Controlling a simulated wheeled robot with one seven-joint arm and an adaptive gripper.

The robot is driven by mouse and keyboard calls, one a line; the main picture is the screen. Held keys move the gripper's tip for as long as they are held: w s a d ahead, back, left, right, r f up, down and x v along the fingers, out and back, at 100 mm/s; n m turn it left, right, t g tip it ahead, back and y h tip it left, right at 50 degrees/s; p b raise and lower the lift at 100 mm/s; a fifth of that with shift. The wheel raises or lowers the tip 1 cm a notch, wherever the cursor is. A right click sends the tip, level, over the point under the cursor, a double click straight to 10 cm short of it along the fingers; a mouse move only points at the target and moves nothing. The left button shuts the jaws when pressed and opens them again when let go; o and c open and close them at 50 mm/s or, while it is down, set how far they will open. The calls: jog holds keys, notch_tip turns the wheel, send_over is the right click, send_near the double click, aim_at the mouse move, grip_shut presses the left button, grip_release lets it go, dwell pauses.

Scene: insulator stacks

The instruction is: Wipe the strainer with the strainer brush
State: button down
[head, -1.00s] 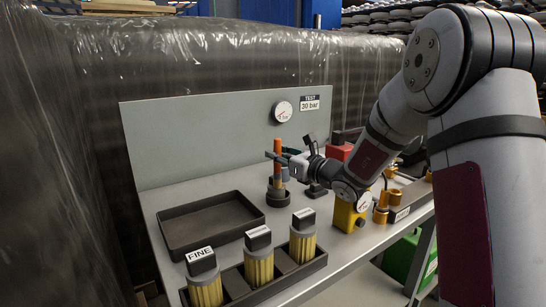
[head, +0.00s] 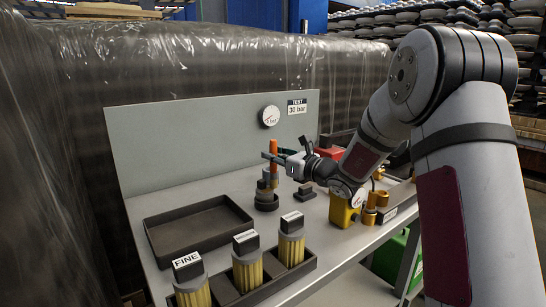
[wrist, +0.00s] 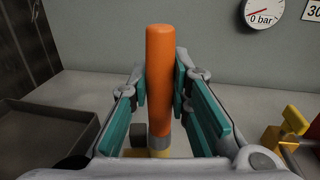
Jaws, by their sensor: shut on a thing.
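My gripper (head: 277,158) is shut on an upright orange handle, which I take to be the strainer brush (head: 273,148). In the wrist view the handle (wrist: 160,75) stands between the teal finger pads (wrist: 163,88). A yellowish part shows at its lower end; the bristles cannot be made out. The handle is above and slightly right of a dark round holder (head: 266,203) with grey pieces in it. Several yellow pleated cylinders with dark caps, one marked FINE (head: 194,291), stand in a front rack. I cannot tell for sure which thing is the strainer.
An empty dark tray (head: 165,246) lies on the bench's left. A yellow block (head: 343,212) and brass fittings (head: 372,203) stand at the right. A small dark block (head: 306,192) lies near my gripper. A grey panel with a pressure gauge (head: 270,116) closes the back.

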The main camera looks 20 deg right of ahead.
jog(key=shift+s+a+f+b, duration=0.25)
jog(key=shift+s+a, duration=0.2)
jog(key=shift+a, duration=0.3)
jog(key=shift+s+a+f+b, duration=0.15)
jog(key=shift+s+a+b, duration=0.25)
jog(key=shift+a, duration=0.35)
jog(key=shift+s+a+r+b, duration=0.15)
jog(key=shift+s+a, duration=0.15)
jog(key=shift+a, duration=0.2)
jog(key=shift+s+a+f+b, duration=0.15)
jog(key=shift+s+a, duration=0.15)
jog(key=shift+a, duration=0.15)
jog(key=shift+r, duration=0.15)
notch_tip(320, 180, up, 6)
jog(key=p, duration=0.4)
jog(key=shift+r, duration=0.2)
notch_tip(320, 180, up, 3)
jog(key=shift+f+p, duration=0.1)
jog(key=shift+p, duration=0.95)
jog(key=shift+f, duration=0.15)
